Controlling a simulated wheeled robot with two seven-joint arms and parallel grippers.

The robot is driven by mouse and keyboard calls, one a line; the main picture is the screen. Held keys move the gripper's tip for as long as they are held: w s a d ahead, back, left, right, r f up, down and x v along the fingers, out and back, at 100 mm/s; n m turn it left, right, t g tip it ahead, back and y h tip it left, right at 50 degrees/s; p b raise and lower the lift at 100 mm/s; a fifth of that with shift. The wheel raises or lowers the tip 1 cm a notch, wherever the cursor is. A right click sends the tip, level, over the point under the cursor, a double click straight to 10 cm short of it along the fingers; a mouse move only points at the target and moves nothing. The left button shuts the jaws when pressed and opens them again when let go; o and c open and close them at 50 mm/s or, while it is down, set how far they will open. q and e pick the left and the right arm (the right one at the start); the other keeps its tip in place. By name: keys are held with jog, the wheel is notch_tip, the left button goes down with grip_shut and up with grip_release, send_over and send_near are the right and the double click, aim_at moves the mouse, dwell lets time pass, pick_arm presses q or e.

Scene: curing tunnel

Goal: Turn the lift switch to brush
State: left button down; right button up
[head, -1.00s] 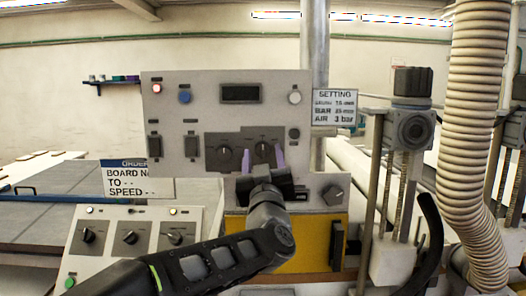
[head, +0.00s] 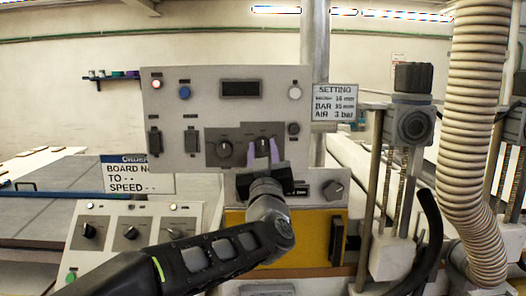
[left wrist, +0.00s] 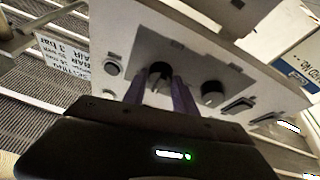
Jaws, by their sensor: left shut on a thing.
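A grey control panel (head: 210,110) carries two dark rotary knobs side by side on a dark plate. My left gripper (head: 262,152) has its two purple fingers shut on the right knob (head: 263,143). The left wrist view shows this knob (left wrist: 160,70) between the fingertips. The left knob (head: 224,149) is free, and it also shows in the left wrist view (left wrist: 212,93). The labels by the knobs are too small to read, so I cannot tell which one is the lift switch. My right gripper is not in view.
Another dark knob (head: 333,189) sits lower right. A lower console (head: 130,250) with several knobs stands at the left. A setting sign (head: 335,102) hangs beside the panel. A ribbed hose (head: 470,150) and a post with a black-topped block (head: 412,120) stand at the right.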

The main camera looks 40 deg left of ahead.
pick_arm(q)
jog(key=shift+d+f+n, duration=0.1)
jog(key=shift+n, duration=0.3)
jog(key=shift+n+g+y+b, duration=0.6)
jog(key=shift+n+b, duration=0.2)
jog(key=shift+n, duration=0.4)
jog(key=n+g+b, duration=0.1)
jog(key=n, duration=0.2)
jog(key=shift+w+d+y, duration=0.1)
jog(key=shift+y, duration=0.3)
jog(key=n+g, duration=0.2)
jog(key=n, duration=0.2)
jog(key=shift+y+b, duration=0.35)
jog(key=shift+y, duration=0.05)
jog(key=shift+d+r+n+g, duration=0.15)
jog(key=shift+n+g, duration=0.35)
jog(key=shift+n, duration=0.65)
jog(key=shift+a+r+n+g, duration=0.1)
jog(key=shift+n+g, duration=0.4)
jog(key=shift+n, duration=0.65)
jog(key=c, duration=1)
grip_release()
